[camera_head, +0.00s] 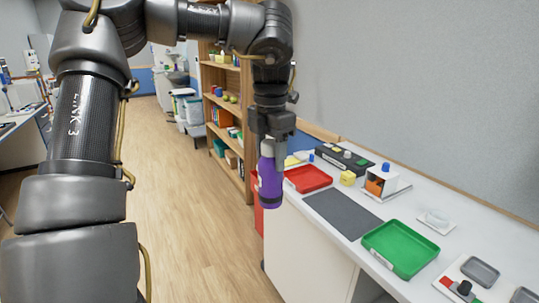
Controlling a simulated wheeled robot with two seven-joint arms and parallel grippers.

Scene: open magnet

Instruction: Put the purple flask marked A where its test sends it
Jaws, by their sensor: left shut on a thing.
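The purple flask (269,184) hangs upright below my left gripper (269,147), which is shut on its top. The flask is in the air beside the near left edge of the white bench, left of the red tray. A small pale mark shows on its left side; I cannot read the letter. The red tray (325,183) lies at the bench's far left part. The green tray (419,263) lies nearer, to the right. Both trays look empty. My right gripper is not in view.
A dark grey mat (327,213) lies between the trays. A red bin (258,212) stands below the flask. A wooden shelf (246,120) stands behind.

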